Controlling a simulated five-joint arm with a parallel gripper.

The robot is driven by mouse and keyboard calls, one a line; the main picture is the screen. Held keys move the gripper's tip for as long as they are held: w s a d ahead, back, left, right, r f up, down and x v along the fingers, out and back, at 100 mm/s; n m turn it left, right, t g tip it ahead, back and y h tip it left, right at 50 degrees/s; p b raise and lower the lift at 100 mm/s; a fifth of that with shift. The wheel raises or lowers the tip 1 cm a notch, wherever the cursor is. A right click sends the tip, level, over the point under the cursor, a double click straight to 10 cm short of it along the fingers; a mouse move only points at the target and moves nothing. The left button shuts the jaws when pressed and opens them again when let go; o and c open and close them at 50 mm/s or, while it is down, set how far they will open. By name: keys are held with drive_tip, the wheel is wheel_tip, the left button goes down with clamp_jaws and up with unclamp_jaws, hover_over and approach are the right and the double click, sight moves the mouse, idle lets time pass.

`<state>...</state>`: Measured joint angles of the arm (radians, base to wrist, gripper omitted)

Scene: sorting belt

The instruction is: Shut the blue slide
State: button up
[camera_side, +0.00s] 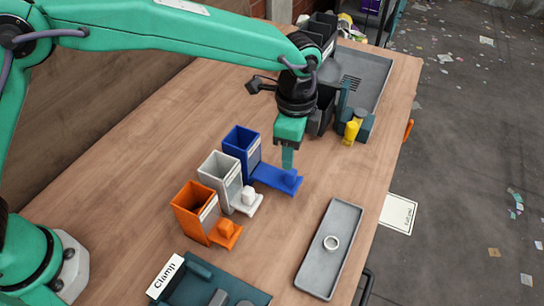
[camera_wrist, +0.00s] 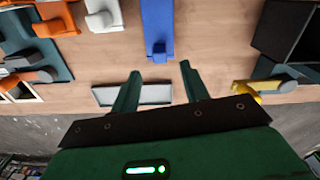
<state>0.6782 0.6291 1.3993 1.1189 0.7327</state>
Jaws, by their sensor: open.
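The blue slide (camera_side: 268,176) sticks far out to the right from the foot of the blue box (camera_side: 241,147), with a raised knob (camera_side: 291,177) near its outer end. In the wrist view the blue slide (camera_wrist: 157,22) runs down from the top edge, and its knob (camera_wrist: 160,52) lies just beyond my fingertips, roughly centred between them. My gripper (camera_side: 288,165) points down at the slide's outer end, close to the knob; I cannot tell whether it touches. In the wrist view my gripper (camera_wrist: 159,70) is open, with nothing between its fingers.
A white box (camera_side: 220,176) and an orange box (camera_side: 194,208) stand beside the blue one, their slides sticking out less. A grey tray (camera_side: 318,272) with a white ring (camera_side: 331,243) lies at the front right. A yellow item (camera_side: 351,131) stands behind on a dark teal holder.

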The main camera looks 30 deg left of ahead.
sight(291, 173)
drive_tip(key=shift+f, duration=0.15)
drive_tip(key=shift+f, duration=3.8)
drive_tip(key=shift+c, duration=0.3)
clamp_jaws()
